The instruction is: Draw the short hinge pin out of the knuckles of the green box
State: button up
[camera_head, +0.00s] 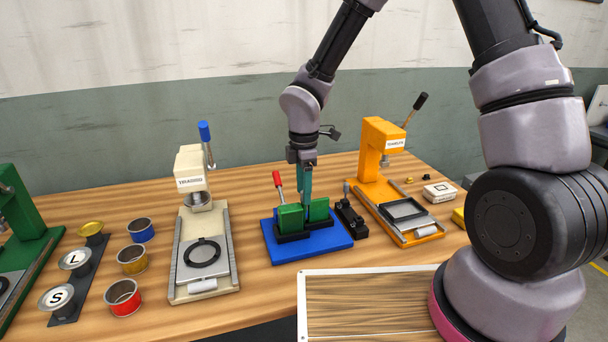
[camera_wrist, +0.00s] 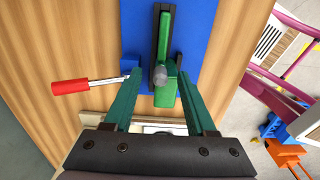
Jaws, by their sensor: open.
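A green box (camera_head: 290,218) stands in dark holders on a blue base (camera_head: 340,239), below my gripper (camera_head: 306,198). In the wrist view, the green box (camera_wrist: 168,95) shows from above as a narrow dark-edged strip and a wider green part. A grey rounded piece (camera_wrist: 159,75), which looks like the head of the hinge pin, sits over it. My gripper (camera_wrist: 158,85) is open, with one teal finger on each side of the grey piece and gaps visible between. The pin's shaft and knuckles are hidden or too small to tell.
A red-handled lever (camera_wrist: 72,86) stands left of the box. A black fixture (camera_head: 349,220) and an orange press (camera_head: 376,150) stand to the right. A cream press (camera_head: 190,170) and several tins stand to the left. A wood-topped panel (camera_head: 365,302) lies in front.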

jog(key=shift+f, duration=0.45)
grip_shut()
jog(key=shift+r, duration=0.2)
jog(key=shift+r, duration=1.85)
jog(key=shift+r, duration=0.15)
jog(key=shift+r, duration=1.95)
